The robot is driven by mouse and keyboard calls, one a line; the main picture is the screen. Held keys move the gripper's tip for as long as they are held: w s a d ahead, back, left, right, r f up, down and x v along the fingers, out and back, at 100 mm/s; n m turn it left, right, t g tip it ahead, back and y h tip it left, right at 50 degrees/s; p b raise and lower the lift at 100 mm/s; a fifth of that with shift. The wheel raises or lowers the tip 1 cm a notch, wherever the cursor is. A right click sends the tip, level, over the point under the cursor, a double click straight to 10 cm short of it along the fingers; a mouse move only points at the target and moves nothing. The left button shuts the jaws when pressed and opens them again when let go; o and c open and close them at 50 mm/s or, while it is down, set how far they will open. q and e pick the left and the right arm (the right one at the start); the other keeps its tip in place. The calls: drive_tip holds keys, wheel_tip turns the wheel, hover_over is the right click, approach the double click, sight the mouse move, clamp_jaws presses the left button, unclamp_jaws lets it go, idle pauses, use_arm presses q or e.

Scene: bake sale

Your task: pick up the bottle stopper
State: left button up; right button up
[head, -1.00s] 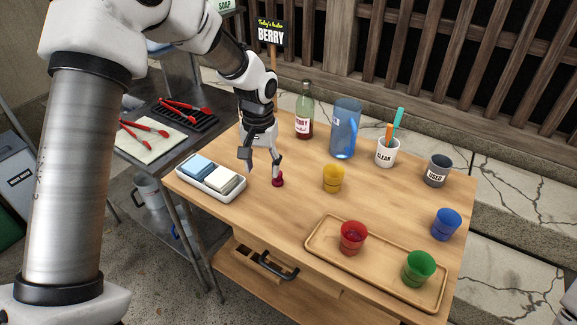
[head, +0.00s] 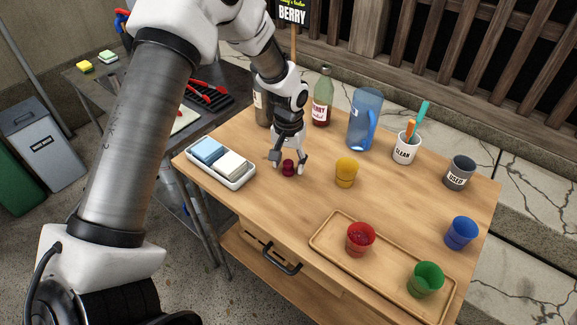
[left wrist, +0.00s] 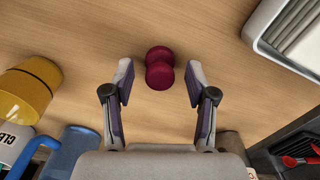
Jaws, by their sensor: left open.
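The bottle stopper (head: 288,168) is small and dark red and stands on the wooden table. In the left wrist view the stopper (left wrist: 160,68) lies just beyond the fingertips, about midway between them. My left gripper (head: 289,165) points down over it with its fingers parted to either side; the fingers also show in the left wrist view (left wrist: 158,78). It is open and holds nothing. Whether a finger touches the stopper cannot be told. The right gripper is not in view.
A white tray (head: 249,184) with blue and white blocks stands left of the stopper. A yellow cup (head: 346,173) is to the right. A berry bottle (head: 322,100) and blue pitcher (head: 365,120) stand behind. A wooden tray (head: 324,247) with red and green cups lies in front.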

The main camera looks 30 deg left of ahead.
use_arm(q)
drive_tip(key=shift+s, duration=0.1)
drive_tip(key=c, duration=0.9)
drive_tip(key=shift+r, duration=0.1)
drive_tip(key=shift+c, duration=0.2)
